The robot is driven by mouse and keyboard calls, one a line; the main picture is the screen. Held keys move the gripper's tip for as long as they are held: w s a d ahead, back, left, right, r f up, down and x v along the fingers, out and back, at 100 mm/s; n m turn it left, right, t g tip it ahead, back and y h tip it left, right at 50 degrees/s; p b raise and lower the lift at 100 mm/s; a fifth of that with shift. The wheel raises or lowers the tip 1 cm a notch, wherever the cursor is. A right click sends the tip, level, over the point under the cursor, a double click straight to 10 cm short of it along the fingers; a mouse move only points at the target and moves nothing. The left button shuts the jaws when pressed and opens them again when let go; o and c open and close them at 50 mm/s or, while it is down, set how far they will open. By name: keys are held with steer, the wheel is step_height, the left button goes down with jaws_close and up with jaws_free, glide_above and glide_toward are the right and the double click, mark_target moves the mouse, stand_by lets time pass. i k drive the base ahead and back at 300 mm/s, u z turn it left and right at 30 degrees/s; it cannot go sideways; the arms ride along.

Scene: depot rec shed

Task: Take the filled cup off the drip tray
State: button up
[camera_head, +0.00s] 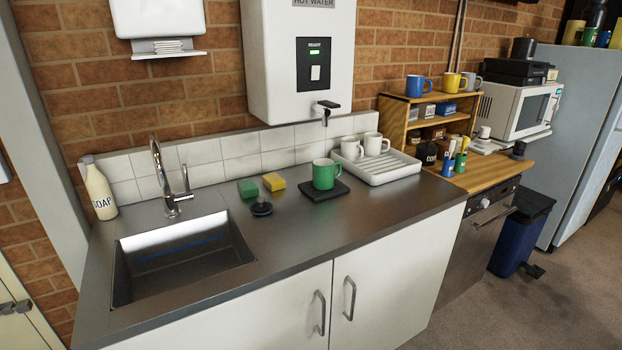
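A green cup (325,174) stands upright on the dark, flat drip tray (318,195) on the steel counter, below the spout of the hot water heater (301,60). Its handle points right. I cannot tell how full it is from here. My gripper is not in view.
A white draining rack (388,171) with two white mugs (363,145) stands right of the drip tray. A black sink plug (261,209), a green sponge (248,188) and a yellow sponge (273,181) lie to its left, beside the sink (180,258). The counter in front is clear.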

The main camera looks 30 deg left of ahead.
mark_target(324, 176)
steer(key=u, duration=1.45)
steer(key=i, duration=0.5)
steer(key=u, duration=0.05)
steer(key=k, duration=0.5)
steer(key=u, duration=0.1)
